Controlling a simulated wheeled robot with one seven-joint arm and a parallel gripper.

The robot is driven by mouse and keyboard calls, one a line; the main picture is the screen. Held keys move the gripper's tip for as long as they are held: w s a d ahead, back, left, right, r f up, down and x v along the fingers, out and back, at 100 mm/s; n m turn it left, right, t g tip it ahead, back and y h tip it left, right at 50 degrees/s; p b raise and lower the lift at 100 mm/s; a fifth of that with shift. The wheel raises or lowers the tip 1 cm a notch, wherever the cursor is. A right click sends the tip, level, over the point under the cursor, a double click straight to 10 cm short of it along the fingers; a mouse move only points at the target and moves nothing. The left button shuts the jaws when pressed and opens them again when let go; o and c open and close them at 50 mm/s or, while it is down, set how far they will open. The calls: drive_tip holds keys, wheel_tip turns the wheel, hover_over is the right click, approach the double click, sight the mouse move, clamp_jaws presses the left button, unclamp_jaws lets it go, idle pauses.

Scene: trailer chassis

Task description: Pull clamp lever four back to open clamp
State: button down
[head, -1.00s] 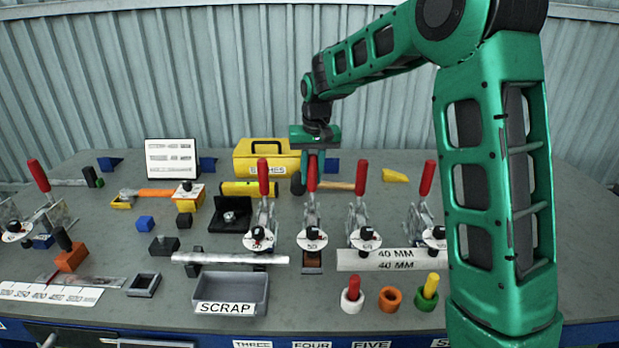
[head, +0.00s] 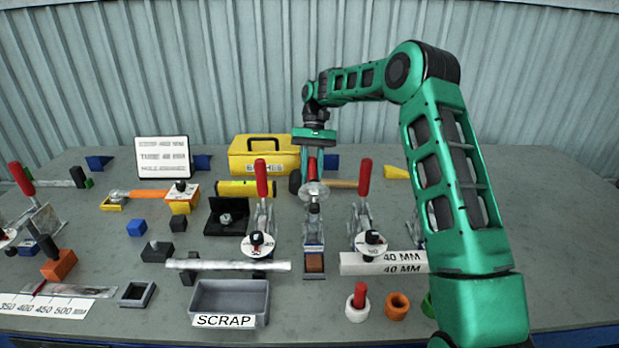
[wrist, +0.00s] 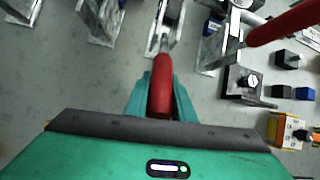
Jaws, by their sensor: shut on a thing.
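Clamp four (head: 313,225) is the middle one of three toggle clamps in the centre of the bench. Its labelled disc (head: 314,190) is raised and tilted up, clear of the brown block (head: 314,262) in front. My gripper (head: 312,160) is shut on its red lever handle (head: 312,178), behind the raised disc. In the wrist view the red handle (wrist: 161,88) lies between the two green fingers (wrist: 162,98). The fingertips are partly hidden behind the disc in the head view.
Clamp three (head: 262,215) stands close on the left and clamp five (head: 364,215) on the right, red levers upright. A yellow case (head: 265,155) and a hammer (head: 345,184) are behind. The scrap tray (head: 230,298) is in front.

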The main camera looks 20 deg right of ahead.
drive_tip(key=shift+w+f, duration=0.1)
drive_tip(key=shift+w, duration=0.1)
idle(0.4)
drive_tip(key=c, duration=1.5)
unclamp_jaws()
drive_tip(key=shift+s, duration=0.1)
